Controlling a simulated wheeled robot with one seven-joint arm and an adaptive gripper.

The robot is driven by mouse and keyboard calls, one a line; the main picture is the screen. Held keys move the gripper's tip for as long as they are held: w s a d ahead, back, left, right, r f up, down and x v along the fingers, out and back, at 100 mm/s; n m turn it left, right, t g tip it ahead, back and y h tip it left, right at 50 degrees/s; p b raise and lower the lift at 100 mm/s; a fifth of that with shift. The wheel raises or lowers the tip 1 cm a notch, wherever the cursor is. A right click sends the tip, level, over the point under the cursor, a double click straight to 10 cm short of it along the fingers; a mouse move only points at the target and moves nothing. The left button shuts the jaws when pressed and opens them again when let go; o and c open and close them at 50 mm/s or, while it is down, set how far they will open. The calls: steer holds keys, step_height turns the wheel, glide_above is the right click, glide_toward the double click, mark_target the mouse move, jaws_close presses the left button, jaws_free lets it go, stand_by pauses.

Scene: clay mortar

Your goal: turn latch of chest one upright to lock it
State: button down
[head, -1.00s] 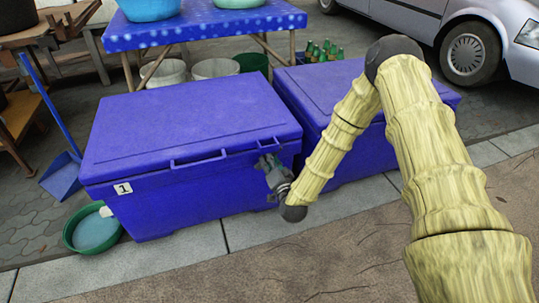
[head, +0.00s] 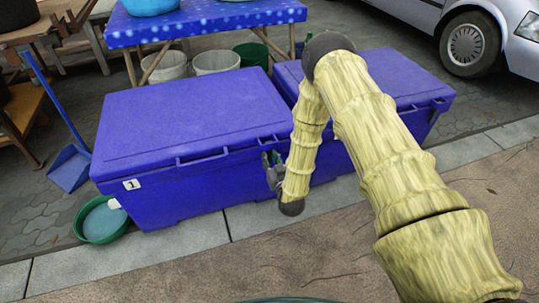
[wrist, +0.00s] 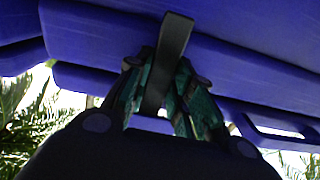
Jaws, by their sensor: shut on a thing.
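Chest one (head: 190,120) is the large blue chest with a white "1" label at its left front corner; its lid looks closed. My gripper (head: 271,165) is at the right end of its front face, just below the lid edge. In the wrist view my gripper (wrist: 162,82) has its green-padded fingers on both sides of a dark, strap-like latch (wrist: 175,45), shut on it. The latch runs nearly up and down in that picture, slightly tilted, against the blue chest wall. In the head view the latch is hidden by my gripper and arm.
A second blue chest (head: 405,80) stands close on the right, partly behind my arm. A green basin (head: 103,222) sits at chest one's left corner, with a blue dustpan (head: 69,168) nearby. A blue-covered table (head: 215,25) stands behind. The pavement in front is clear.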

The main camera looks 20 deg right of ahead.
steer(key=shift+n, duration=0.4)
steer(key=c, duration=1.2)
jaws_free()
steer(key=shift+c, duration=0.2)
steer(key=shift+s, duration=0.1)
steer(key=s, duration=1.1)
steer(key=shift+s+d, duration=0.15)
steer(key=shift+s, duration=0.25)
steer(key=shift+f, duration=0.15)
